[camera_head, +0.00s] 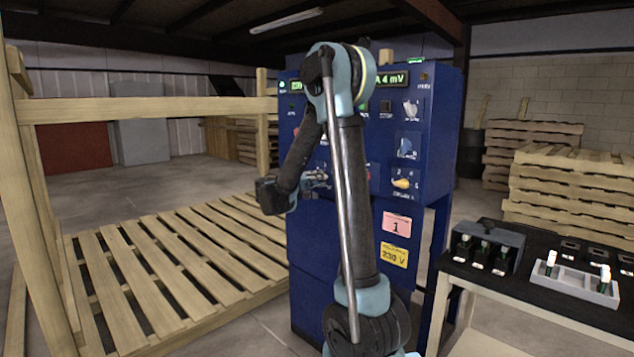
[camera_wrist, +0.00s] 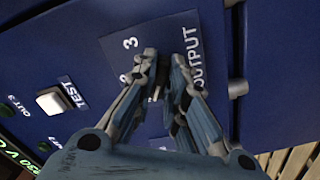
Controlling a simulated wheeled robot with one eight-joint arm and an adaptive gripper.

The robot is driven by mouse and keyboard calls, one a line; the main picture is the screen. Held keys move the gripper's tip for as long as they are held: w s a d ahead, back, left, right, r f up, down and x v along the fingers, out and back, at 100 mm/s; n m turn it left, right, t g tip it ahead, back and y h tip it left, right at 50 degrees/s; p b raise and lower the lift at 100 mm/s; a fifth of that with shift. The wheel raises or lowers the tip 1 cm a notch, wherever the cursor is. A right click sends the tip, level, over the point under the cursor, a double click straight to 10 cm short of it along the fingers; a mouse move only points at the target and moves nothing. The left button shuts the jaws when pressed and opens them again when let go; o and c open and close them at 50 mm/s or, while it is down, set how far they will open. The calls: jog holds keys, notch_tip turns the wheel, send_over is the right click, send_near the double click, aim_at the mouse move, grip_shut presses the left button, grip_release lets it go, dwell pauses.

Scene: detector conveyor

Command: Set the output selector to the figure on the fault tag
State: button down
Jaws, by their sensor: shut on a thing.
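The output selector sits on the dark plate (camera_wrist: 115,45) marked OUTPUT in the wrist view, with figures 3 and 2 showing. My gripper (camera_wrist: 163,70) is shut on the selector knob, which is mostly hidden between the fingers. Its pointing direction cannot be read. In the head view my gripper (camera_head: 322,178) reaches the front of the blue cabinet (camera_head: 437,140), partly behind my arm. A pink tag (camera_head: 397,225) with the figure 1 is on the cabinet's lower front, apparently the fault tag. A yellow label (camera_head: 394,255) reading 230 V is below it.
A white TEST button (camera_wrist: 52,101) is beside the selector plate. A yellow knob (camera_head: 401,184) and other dials are to the right on the cabinet. A wooden frame (camera_head: 150,108) stands at left over a slatted pallet (camera_head: 165,275). A bench (camera_head: 545,310) with a grey tray (camera_head: 575,284) is at right.

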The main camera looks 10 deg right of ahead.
jog(key=shift+w, duration=0.1)
jog(key=c, duration=1.6)
grip_release()
jog(key=v, duration=1.2)
jog(key=shift+f, duration=0.1)
